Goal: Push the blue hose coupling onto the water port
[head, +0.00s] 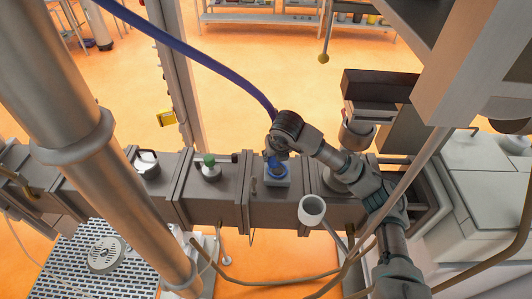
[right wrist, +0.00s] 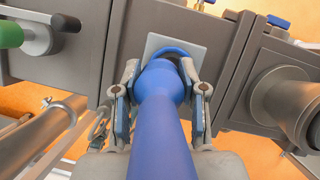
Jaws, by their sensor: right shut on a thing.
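The blue hose coupling (right wrist: 160,78) is between the fingers of my right gripper (right wrist: 160,95), which is shut on it. In the head view my right gripper (head: 274,158) is just above the water port (head: 277,181), a pale square block with a blue ring on the grey machine barrel. In the right wrist view the port's plate (right wrist: 152,44) and blue ring lie directly beyond the coupling's far end, nearly in line with it. I cannot tell whether the coupling touches the ring. My left gripper is not in view.
The blue hose (head: 205,58) arches from the upper left to my right gripper. A green-handled valve (head: 209,161) sits on the barrel to the left. A white cup-like fitting (head: 312,209) stands in front. A thick metal column (head: 110,180) crosses the left side.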

